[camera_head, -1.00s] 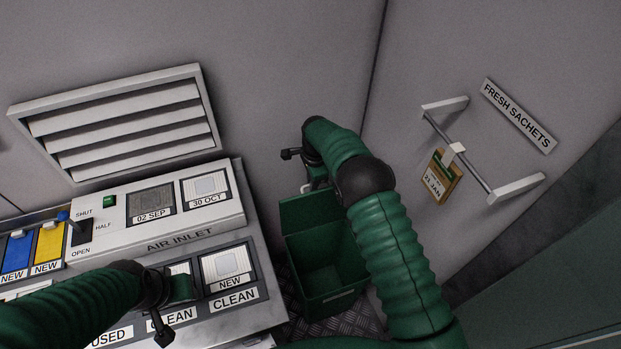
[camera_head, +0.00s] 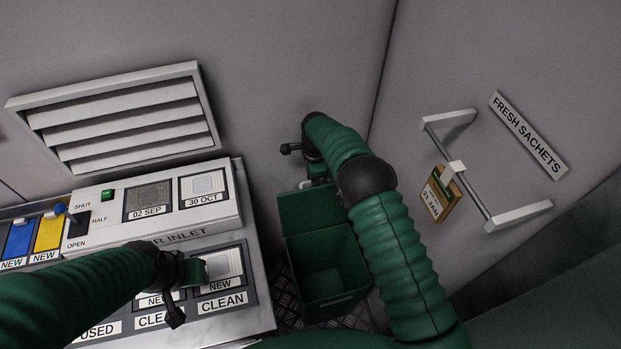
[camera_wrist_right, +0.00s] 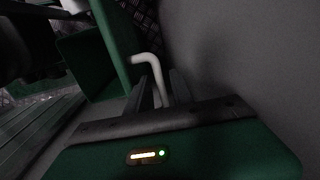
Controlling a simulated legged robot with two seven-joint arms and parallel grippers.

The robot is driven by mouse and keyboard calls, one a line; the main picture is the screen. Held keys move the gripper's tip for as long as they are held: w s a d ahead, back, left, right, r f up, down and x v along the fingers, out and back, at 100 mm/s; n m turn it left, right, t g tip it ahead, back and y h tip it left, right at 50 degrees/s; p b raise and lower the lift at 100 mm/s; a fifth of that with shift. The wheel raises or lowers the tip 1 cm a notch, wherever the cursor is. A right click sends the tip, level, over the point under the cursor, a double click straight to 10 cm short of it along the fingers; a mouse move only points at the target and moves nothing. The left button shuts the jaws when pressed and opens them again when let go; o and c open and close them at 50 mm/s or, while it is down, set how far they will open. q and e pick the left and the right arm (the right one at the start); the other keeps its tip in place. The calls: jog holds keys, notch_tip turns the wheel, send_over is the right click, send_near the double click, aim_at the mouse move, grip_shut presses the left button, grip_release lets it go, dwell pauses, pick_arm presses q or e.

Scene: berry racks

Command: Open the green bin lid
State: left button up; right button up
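The green bin (camera_head: 350,262) stands on the floor by the wall, its inside visible from above. Its green lid (camera_head: 308,209) stands raised at the back edge, tilted up toward the wall. My right gripper (camera_head: 318,182) is at the lid's top edge, partly hidden by my arm. In the right wrist view, a pale bent handle (camera_wrist_right: 152,62) runs between the two fingers (camera_wrist_right: 162,92), which look apart with a small gap around it. My left gripper (camera_head: 196,270) is over the panel beside a "NEW" tile; its fingers are too small to read.
The air inlet panel (camera_head: 150,215) is at the left below a louvred vent (camera_head: 125,115). On the right wall, a rail (camera_head: 470,190) holds a dated sachet (camera_head: 440,195) beside a "FRESH SACHETS" sign (camera_head: 528,135). The wall above the bin is bare.

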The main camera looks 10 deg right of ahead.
pick_arm(q)
jog(key=shift+a, duration=0.1)
pick_arm(e)
jog(key=shift+a, duration=0.15)
pick_arm(q)
jog(key=shift+a, duration=0.1)
pick_arm(e)
jog(key=shift+a+r, duration=0.1)
jog(key=shift+r, duration=0.15)
pick_arm(q)
jog(key=shift+r+p, duration=0.75)
pick_arm(e)
jog(key=r, duration=1.6)
jog(key=shift+s+r, duration=0.2)
jog(key=shift+s, duration=0.2)
